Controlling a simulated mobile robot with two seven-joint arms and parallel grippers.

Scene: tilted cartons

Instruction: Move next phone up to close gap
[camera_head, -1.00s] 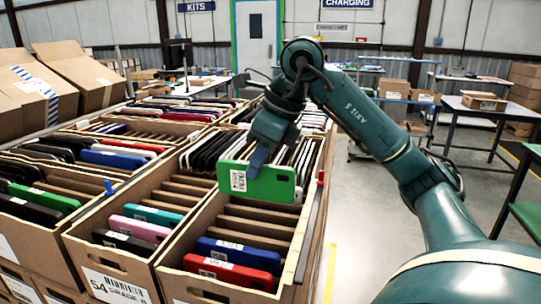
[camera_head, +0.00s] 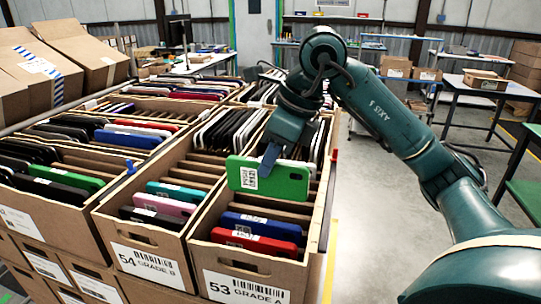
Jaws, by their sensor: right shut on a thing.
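My right gripper (camera_head: 270,158) is shut on a green phone (camera_head: 285,182) with a white label. It holds the phone above the carton marked 53 Grade A (camera_head: 208,257), toward the middle of its length. At the front of that carton stand a blue phone (camera_head: 270,227) and a red phone (camera_head: 255,243). Empty slots with cardboard dividers show between them and the green phone. A dense row of dark and white phones (camera_head: 304,140) stands behind the green phone, partly hidden by my arm. My left gripper is not in view.
The neighbouring carton marked 54 Grade B (camera_head: 138,242) holds teal, pink and black phones at its front. More phone cartons stand to the left and behind. Open empty cartons (camera_head: 35,70) are at the far left.

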